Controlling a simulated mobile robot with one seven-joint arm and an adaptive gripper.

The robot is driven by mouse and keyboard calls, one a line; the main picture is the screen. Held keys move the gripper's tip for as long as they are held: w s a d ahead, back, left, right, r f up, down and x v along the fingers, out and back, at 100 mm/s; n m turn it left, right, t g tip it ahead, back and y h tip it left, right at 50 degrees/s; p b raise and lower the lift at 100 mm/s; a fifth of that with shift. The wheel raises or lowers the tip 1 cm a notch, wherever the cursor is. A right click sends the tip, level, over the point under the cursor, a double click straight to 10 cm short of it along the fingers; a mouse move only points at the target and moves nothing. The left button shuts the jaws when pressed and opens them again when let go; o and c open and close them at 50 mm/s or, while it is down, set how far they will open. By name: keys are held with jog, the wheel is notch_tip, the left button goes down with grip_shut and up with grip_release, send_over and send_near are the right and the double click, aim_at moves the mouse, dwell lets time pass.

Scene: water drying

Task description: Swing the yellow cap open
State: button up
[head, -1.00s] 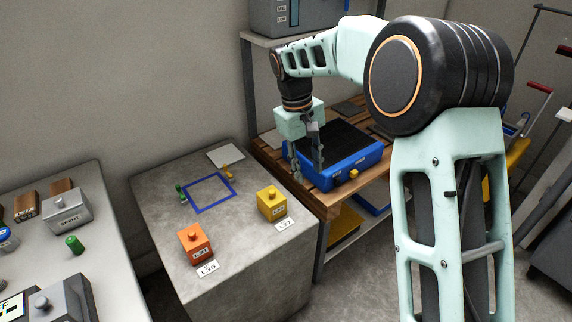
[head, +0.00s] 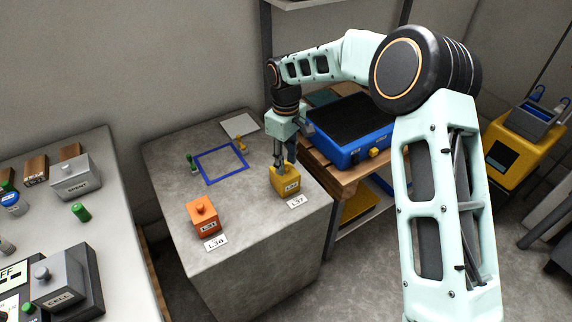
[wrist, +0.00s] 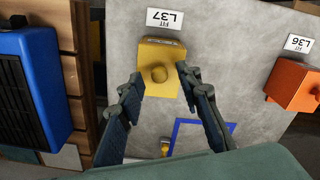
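The yellow cap (head: 287,186) is a block with a round knob on top, standing on the grey bench beside the L37 label (head: 297,201). In the wrist view the yellow cap (wrist: 149,55) shows from above, its knob between my fingertips. My gripper (head: 281,157) points down over the cap. In the wrist view my gripper (wrist: 161,78) is open, with a finger on either side of the knob and visible gaps. Whether a fingertip touches the cap's top I cannot tell.
An orange block (head: 204,216) with a knob stands to the left, by the L36 label (head: 215,242). A blue square outline (head: 221,181) lies behind, with small green (head: 192,163) and yellow (head: 241,145) pieces beside it. A blue case (head: 375,148) sits on the wooden shelf at right.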

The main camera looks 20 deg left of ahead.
jog(key=shift+f, duration=0.55)
grip_shut()
